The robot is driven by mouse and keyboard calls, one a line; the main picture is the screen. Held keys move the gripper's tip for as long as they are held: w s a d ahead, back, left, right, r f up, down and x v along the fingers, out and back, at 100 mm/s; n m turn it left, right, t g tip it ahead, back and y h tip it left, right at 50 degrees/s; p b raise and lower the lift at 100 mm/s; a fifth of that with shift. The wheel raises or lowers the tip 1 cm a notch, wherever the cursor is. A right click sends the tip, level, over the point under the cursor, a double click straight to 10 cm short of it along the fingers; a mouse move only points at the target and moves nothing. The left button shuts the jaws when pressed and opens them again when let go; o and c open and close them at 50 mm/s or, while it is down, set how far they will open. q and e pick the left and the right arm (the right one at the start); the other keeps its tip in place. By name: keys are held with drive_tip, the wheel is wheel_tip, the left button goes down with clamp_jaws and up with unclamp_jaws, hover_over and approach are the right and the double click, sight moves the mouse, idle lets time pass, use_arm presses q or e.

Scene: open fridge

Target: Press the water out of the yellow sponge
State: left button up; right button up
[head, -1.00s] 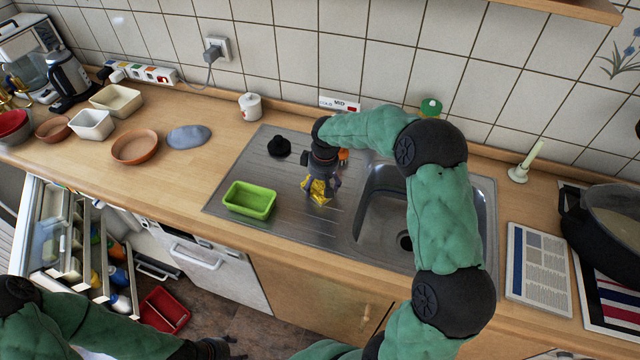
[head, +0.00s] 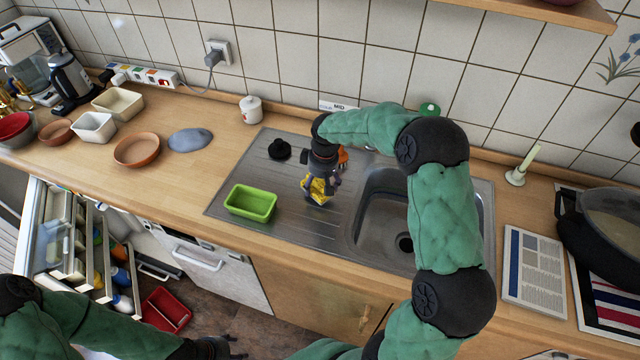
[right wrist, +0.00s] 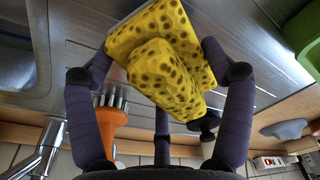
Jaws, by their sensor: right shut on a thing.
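The yellow sponge (head: 317,194) with dark spots is at the ribbed drainboard left of the sink basin. My right gripper (head: 321,187) points down over it and is shut on it. In the right wrist view the sponge (right wrist: 165,55) sits between the fingers, with one part bulging toward the camera. Whether its underside touches the drainboard is hard to tell. No water is visible coming from it. My left gripper (head: 212,347) is low at the bottom edge of the head view, away from the counter; its fingers are too unclear to judge.
A green tub (head: 250,203) stands left of the sponge on the drainboard (head: 290,225). A black stopper (head: 279,149) lies behind it. An orange brush (right wrist: 110,115) is close by the gripper. The sink basin (head: 378,225) is empty to the right.

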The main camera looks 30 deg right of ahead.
drive_tip(key=shift+w+r+p, duration=0.1)
drive_tip(key=shift+r+p, duration=1.15)
drive_tip(key=shift+r, duration=0.95)
